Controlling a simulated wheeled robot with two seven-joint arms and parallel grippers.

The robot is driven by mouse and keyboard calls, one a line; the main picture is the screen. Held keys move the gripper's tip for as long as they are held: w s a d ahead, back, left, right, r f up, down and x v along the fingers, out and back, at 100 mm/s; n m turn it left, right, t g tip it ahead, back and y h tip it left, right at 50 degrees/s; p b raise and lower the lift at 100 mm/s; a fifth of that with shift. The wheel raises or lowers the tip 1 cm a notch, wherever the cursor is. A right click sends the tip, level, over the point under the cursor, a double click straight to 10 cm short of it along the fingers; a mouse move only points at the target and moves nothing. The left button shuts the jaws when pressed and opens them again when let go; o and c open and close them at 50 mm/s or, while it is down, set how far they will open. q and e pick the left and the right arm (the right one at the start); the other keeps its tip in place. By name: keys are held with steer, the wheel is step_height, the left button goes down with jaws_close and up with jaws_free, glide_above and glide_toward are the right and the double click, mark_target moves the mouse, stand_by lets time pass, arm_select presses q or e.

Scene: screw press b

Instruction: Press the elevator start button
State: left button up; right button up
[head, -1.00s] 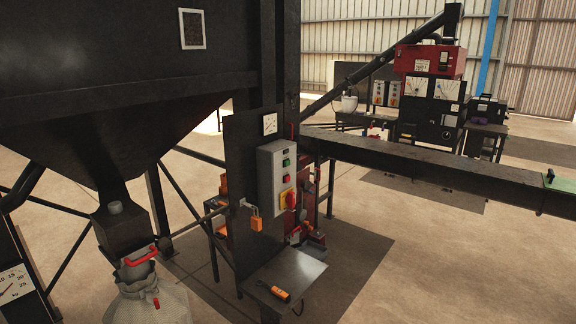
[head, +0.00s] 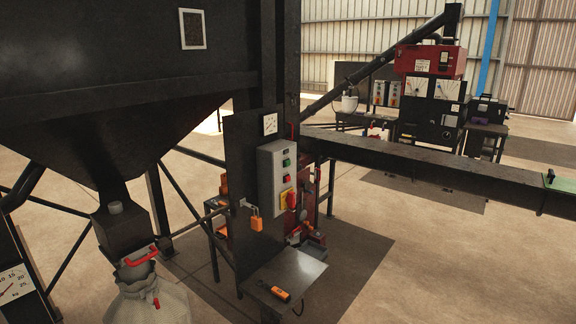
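A grey control box (head: 268,185) is mounted on a dark upright panel (head: 245,190) near the middle of the head view. On its front are a green button (head: 286,162), a small red button (head: 286,178) below it, and a red rotary handle (head: 291,199) on a yellow plate (head: 284,198). I cannot read any labels, so I cannot tell which one is the elevator start button. Neither of my grippers is in view.
A small shelf (head: 300,270) below holds an orange-and-black handheld device (head: 281,294). A hopper (head: 110,110) with a sack (head: 150,303) stands left. A long dark beam (head: 430,168) runs right. Bare floor (head: 420,265) lies front right.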

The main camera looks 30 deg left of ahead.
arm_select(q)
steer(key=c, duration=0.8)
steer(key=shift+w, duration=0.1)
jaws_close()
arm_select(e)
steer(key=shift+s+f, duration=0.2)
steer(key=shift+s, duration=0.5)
